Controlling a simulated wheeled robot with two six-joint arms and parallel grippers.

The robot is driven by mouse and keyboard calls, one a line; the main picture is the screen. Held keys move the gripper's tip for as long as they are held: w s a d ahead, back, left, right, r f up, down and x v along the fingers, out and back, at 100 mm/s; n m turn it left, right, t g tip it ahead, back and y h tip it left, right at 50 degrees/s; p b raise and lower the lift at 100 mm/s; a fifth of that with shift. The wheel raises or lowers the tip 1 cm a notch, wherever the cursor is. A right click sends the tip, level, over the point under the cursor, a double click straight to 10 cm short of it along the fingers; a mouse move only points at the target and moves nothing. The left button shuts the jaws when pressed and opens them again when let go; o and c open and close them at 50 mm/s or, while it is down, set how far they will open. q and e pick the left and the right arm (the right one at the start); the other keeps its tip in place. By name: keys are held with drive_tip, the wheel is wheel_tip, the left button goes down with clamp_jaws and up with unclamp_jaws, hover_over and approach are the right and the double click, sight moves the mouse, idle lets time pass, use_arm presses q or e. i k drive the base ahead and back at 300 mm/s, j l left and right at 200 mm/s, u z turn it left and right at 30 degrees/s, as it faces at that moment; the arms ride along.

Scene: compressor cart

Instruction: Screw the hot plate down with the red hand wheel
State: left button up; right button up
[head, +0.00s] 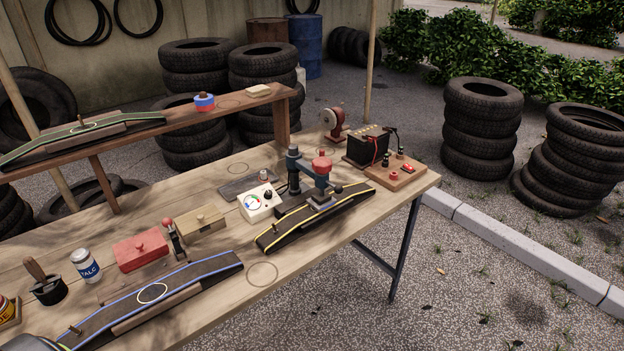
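The red hand wheel (322,164) sits on top of a grey-blue clamp arm (308,170), above the right part of the bench. The clamp arm reaches out from a dark upright post (293,172). Below the wheel, a small grey metal hot plate (321,201) is at a black rubber strip with yellow edges (282,229). I cannot tell whether the plate presses on the strip or sits slightly above it.
A white gauge box (260,202) stands left of the clamp. A battery (367,147) and a wooden switch board (396,174) stand to its right. A blue-edged strip (150,300), red box (141,250) and talc tin (85,265) lie nearer. A raised shelf (230,103) runs behind.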

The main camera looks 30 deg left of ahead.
sight(322, 165)
drive_tip(key=i+l+u, duration=0.2)
drive_tip(key=u, duration=0.3)
drive_tip(key=i+l+u, duration=0.15)
drive_tip(key=l+u, duration=0.2)
drive_tip(key=u, duration=0.15)
